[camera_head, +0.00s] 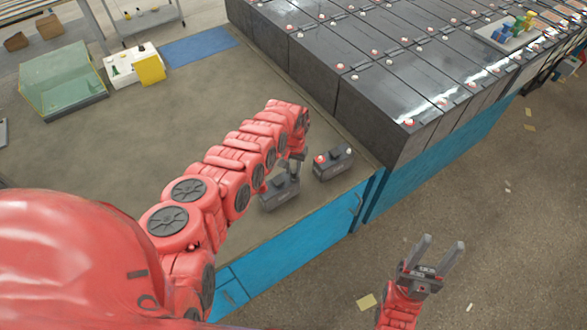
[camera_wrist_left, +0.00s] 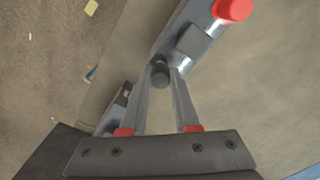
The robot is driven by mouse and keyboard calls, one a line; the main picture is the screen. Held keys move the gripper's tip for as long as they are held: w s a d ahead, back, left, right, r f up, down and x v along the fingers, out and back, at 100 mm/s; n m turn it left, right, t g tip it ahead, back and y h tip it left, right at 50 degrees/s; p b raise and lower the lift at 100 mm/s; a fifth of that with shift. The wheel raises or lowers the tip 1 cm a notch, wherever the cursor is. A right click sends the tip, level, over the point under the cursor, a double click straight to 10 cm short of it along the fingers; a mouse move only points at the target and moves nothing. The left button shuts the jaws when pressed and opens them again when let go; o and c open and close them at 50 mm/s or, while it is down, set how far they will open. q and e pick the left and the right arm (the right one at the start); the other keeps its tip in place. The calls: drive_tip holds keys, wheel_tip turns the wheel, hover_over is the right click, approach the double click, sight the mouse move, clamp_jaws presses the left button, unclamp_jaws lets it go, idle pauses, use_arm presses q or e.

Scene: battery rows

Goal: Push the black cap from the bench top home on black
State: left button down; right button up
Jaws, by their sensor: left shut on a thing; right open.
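My left gripper (camera_head: 297,168) is shut on a small black cap (camera_wrist_left: 160,72), which sits between its fingertips in the left wrist view. The fingertips are at the right end of a dark grey battery (camera_head: 279,193) on the bench top. In the left wrist view this battery (camera_wrist_left: 195,40) runs away to the upper right, with a red cap (camera_wrist_left: 235,10) at its far end. The terminal under the black cap is hidden, so I cannot tell whether the cap touches it. My right gripper (camera_head: 437,262) is open and empty, out over the floor.
A second grey battery (camera_head: 333,163) with a red cap stands just right of the first. A long row of black batteries (camera_head: 400,65) stands beyond the bench's right edge. The bench top (camera_head: 190,110) is mostly clear; a glass box (camera_head: 62,78) and blue mat (camera_head: 198,46) lie further back.

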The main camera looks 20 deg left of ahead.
use_arm(q)
drive_tip(key=shift+f+b, duration=0.5)
drive_tip(key=shift+f, duration=0.2)
idle(0.7)
drive_tip(key=shift+c, duration=0.4)
unclamp_jaws()
drive_tip(key=shift+r, duration=0.15)
drive_tip(key=shift+r+p, duration=3.4)
drive_tip(key=shift+p, duration=0.1)
